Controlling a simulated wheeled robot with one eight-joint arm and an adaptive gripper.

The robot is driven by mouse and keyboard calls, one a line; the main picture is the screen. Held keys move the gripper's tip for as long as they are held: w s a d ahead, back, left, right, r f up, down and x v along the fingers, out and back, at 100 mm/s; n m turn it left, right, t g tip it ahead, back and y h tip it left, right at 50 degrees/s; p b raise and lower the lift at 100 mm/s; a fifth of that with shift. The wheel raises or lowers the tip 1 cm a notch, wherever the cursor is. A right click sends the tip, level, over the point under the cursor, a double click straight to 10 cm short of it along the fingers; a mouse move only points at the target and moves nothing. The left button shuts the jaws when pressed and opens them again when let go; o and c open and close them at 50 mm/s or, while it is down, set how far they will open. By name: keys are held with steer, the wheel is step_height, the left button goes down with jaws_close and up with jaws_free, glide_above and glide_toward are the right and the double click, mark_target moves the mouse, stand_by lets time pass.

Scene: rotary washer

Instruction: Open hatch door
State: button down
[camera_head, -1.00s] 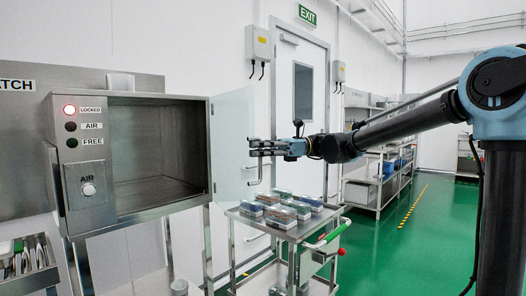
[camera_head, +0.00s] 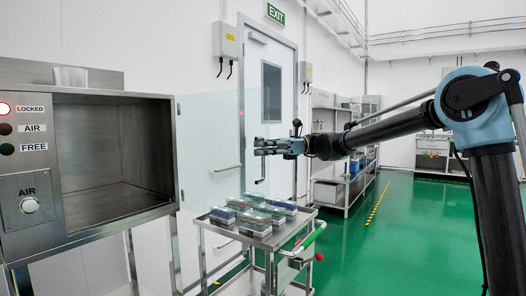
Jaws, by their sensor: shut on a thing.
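The hatch (camera_head: 105,97) is a steel box at the left, and its front opening is uncovered. Its clear glass hatch door (camera_head: 208,150) stands swung out to the right of the opening, apart from the box front on its free side. A thin metal handle (camera_head: 262,172) shows by the door's right edge. My gripper (camera_head: 260,146) is at this handle, its fingers shut on it. The fingers partly hide the upper handle, so the exact grip is hard to see. The hatch interior looks empty.
The hatch panel shows a lit red LOCKED lamp (camera_head: 5,108) and a round AIR knob (camera_head: 30,205). A steel cart (camera_head: 250,240) with several packs stands below the door and gripper. Green floor (camera_head: 400,240) is free at the right.

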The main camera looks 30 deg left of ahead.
steer(key=shift+d+f, duration=0.1)
steer(key=shift+d, duration=0.1)
steer(key=c, duration=1.7)
jaws_free()
steer(key=shift+d, duration=0.15)
steer(key=shift+o, duration=0.2)
steer(key=shift+w, duration=0.1)
steer(key=v, duration=1.1)
steer(key=shift+w+d, duration=0.15)
steer(key=shift+w, duration=0.25)
